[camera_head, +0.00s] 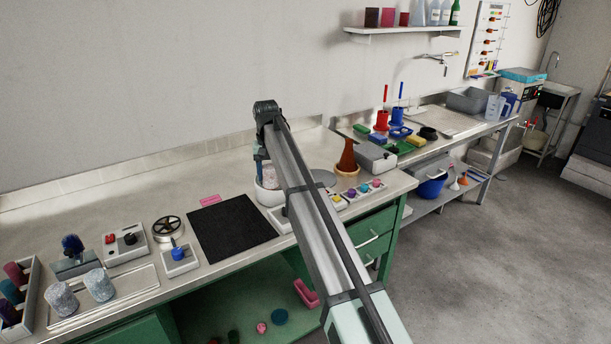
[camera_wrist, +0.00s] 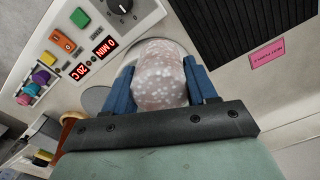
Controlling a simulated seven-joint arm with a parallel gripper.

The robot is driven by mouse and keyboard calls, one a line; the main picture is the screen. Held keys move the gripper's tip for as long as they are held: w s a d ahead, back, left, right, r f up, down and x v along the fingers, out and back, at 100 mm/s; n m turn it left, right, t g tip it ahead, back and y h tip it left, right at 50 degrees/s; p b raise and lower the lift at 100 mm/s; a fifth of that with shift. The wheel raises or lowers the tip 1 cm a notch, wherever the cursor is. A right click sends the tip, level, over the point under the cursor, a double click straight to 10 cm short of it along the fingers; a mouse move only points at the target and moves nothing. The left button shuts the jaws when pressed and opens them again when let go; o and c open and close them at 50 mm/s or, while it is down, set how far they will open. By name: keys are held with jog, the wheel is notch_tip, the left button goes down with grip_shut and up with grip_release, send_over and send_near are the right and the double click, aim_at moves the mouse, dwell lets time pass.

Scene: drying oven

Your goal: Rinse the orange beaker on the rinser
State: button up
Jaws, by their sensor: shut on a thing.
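My gripper (camera_wrist: 161,84) has its blue fingers shut on a pale pinkish beaker with white speckles (camera_wrist: 160,70). It is held over or in a round white bowl-like fixture (camera_head: 268,196) on the bench; the beaker also shows there in the head view (camera_head: 270,174). I cannot tell whether the beaker touches the fixture. My wrist hides the fixture's near side. No plainly orange beaker shows; the held one has the warmest tint. I cannot tell for certain which fixture is the rinser.
A panel with a red display (camera_wrist: 103,46) and coloured knobs stands close by. A brown-orange cone (camera_head: 347,156) stands behind it. A black mat (camera_head: 232,228) lies left of the fixture. Two speckled grey beakers (camera_head: 61,299) stand on a tray at the left.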

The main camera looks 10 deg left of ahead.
jog(key=s+a+f+n, duration=0.1)
jog(key=s+a, duration=0.3)
jog(key=a, duration=0.4)
jog(key=s+a+f, duration=0.1)
jog(key=s+a, duration=0.2)
jog(key=a, duration=0.4)
jog(key=n, duration=0.1)
send_over(166, 221)
jog(key=shift+w+r, duration=0.15)
jog(key=shift+r, duration=0.3)
jog(key=shift+a+f, duration=0.1)
jog(key=shift+f, duration=1.4)
jog(key=shift+f, duration=0.2)
jog(key=shift+f, duration=0.8)
jog(key=shift+f, duration=0.85)
dwell(1.8)
